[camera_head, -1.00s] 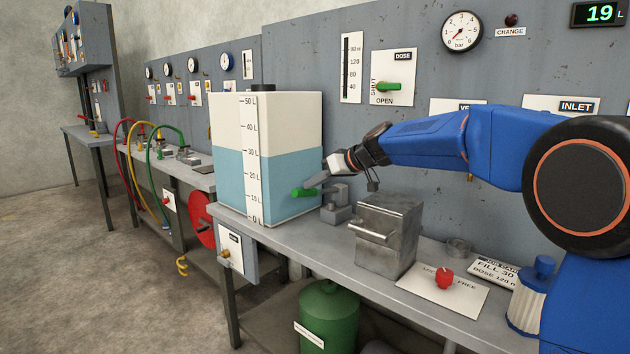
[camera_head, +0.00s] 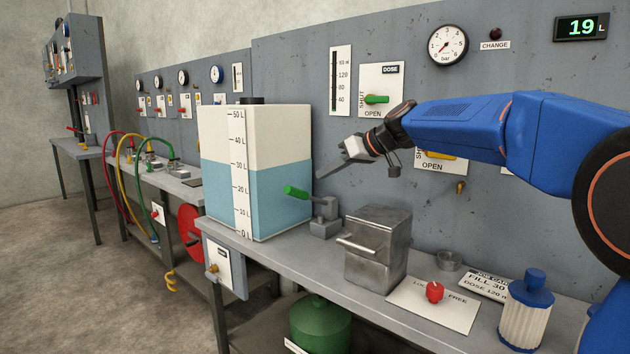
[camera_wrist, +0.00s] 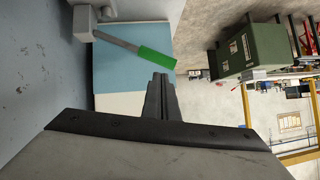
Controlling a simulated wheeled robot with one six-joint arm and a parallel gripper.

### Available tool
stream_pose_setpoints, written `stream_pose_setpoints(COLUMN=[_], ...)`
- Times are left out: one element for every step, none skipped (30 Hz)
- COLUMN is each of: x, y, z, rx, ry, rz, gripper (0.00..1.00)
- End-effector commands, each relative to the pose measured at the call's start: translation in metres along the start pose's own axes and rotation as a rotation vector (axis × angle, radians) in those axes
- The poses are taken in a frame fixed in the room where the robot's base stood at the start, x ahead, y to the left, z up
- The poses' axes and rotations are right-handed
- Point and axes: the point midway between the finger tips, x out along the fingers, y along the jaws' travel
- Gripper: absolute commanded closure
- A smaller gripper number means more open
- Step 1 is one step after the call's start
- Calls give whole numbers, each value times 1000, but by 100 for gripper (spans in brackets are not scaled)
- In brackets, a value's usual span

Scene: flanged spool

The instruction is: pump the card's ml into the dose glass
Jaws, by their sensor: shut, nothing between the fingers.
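The green-handled pump lever (camera_head: 296,191) sticks out to the left from a grey pump block (camera_head: 325,225) beside the tank. In the wrist view its green grip (camera_wrist: 157,57) lies just beyond my fingertips. My gripper (camera_head: 322,175) is shut and empty, just above and right of the lever, apart from it; it also shows in the wrist view (camera_wrist: 161,82). The dose glass (camera_head: 340,80) is a narrow scaled gauge on the wall panel; its level is too small to read. The green dose valve handle (camera_head: 376,99) lies horizontal. The card (camera_head: 487,284) reads FILL 30 and DOSE 120, partly hidden.
The tank (camera_head: 220,135) holds blue liquid to just under its 30 L mark. A metal box (camera_head: 376,255) with a bar handle, a plate with a red knob (camera_head: 434,292) and a blue-capped jar (camera_head: 525,318) stand along the bench. The display (camera_head: 581,28) reads 19 L.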

Motion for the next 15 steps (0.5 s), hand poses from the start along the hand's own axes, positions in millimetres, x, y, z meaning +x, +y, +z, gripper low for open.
stream_pose_setpoints(x=[-6,-9,-12,-14,-15,-16,-17,-18,-18,-18,-18,-18,-18,-18,-18], y=[1,1,1,1,1,0,0,0,0,0,0,0,0,0,0], z=[0,0,0,0,0,0,0,0,0,0,0,0,0,0,0], rx=[0,0,0,0,0,0,0,0,0,0,0,0,0,0,0], ry=[1,1,0,0,0,0,0,0,0,0,0,0,0,0,0], rz=[1,1,1,1,1,0,0,0,0,0,0,0,0,0,0], gripper=[100,100,100,100,100,100,100,100,100,100,100,100,100,100,100])
